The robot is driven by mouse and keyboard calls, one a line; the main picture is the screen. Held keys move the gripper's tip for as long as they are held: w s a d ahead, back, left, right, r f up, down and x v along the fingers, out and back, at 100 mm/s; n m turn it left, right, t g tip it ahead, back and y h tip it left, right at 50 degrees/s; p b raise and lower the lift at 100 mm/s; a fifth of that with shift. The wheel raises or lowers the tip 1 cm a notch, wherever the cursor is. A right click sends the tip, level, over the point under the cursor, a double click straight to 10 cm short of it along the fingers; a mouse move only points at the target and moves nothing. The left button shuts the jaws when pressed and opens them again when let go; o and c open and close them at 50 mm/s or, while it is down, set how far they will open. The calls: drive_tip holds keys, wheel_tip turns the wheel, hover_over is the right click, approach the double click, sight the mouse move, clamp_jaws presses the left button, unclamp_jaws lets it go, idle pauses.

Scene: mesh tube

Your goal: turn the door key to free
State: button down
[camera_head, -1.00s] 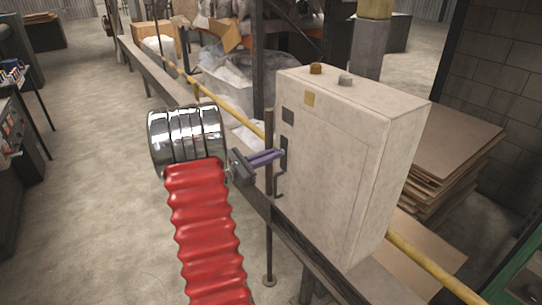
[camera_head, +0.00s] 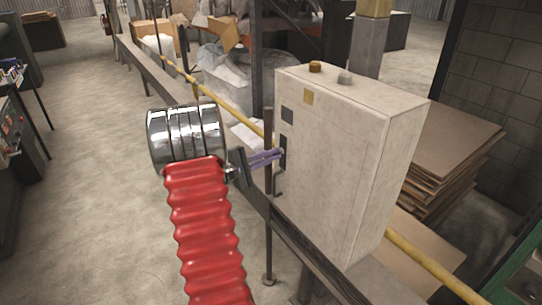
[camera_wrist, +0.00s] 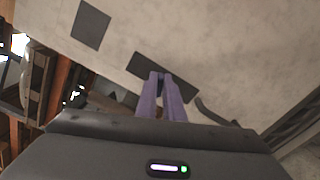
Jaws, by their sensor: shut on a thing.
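The pale cabinet (camera_head: 335,160) stands at the centre right, with its door side facing my arm. A dark upright lock plate (camera_head: 283,150) is on that side near the edge; it shows as a tilted dark strip in the wrist view (camera_wrist: 140,66). My gripper (camera_head: 280,153) has purple fingers reaching to this plate. In the wrist view the fingertips (camera_wrist: 161,77) are close together at the plate, shut on the door key. The key itself is hidden between the fingertips, so its angle cannot be read.
A dark bent handle (camera_head: 279,187) sticks out just below the plate. A thin dark post (camera_head: 268,220) stands close to my fingers. A yellow rail (camera_head: 225,103) runs behind the cabinet. Stacked boards (camera_head: 455,150) lie to the right. The floor at left is open.

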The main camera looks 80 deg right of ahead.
drive_tip(key=m, duration=0.4)
drive_tip(key=shift+s+a+f+m, duration=0.1)
drive_tip(key=shift+f+m, duration=0.2)
drive_tip(key=shift+m, duration=0.1)
drive_tip(key=c, duration=1.9)
unclamp_jaws()
drive_tip(key=shift+o, duration=0.2)
drive_tip(key=v, duration=1.4)
